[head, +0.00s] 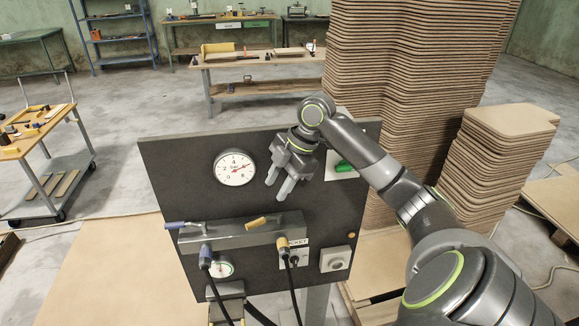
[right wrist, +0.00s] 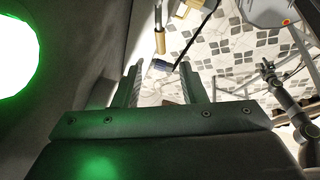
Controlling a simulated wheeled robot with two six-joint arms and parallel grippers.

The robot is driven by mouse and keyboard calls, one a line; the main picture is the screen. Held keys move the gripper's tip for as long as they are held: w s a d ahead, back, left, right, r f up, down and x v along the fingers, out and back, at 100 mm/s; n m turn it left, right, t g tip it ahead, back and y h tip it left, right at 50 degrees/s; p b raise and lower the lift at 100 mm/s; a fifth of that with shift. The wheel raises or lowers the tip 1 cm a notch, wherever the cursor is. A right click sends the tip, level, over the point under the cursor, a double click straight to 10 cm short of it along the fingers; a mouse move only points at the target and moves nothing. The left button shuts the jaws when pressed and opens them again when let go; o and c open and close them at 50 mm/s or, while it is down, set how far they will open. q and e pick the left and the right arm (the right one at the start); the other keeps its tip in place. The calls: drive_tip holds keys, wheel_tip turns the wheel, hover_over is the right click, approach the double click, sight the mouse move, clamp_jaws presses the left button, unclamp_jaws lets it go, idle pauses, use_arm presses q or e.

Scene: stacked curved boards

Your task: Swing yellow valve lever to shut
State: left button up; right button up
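The yellow valve lever (head: 257,222) sits on top of the dark manifold block (head: 225,237) on the black panel, angled slightly up to the right. A blue lever (head: 178,225) lies at the block's left end. My right gripper (head: 279,188) is in front of the panel, above and right of the yellow lever and apart from it. Its fingers point down. In the right wrist view the gripper (right wrist: 163,88) is open, with nothing between its fingers. A yellowish handle (right wrist: 160,42) and a blue piece (right wrist: 162,65) show beyond the fingertips; I cannot tell which parts these are. My left gripper is not in view.
The panel (head: 165,175) carries a large gauge (head: 235,169), a green handle or light (head: 345,167), a small gauge (head: 221,268) and a grey box (head: 336,259). Hoses with blue (head: 205,258) and yellow (head: 283,246) connectors hang below the block. Tall stacked boards (head: 400,90) stand behind right.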

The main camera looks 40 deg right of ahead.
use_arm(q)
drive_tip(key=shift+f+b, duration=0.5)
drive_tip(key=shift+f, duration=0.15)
use_arm(e)
drive_tip(key=v, duration=0.6)
drive_tip(key=shift+r, duration=0.15)
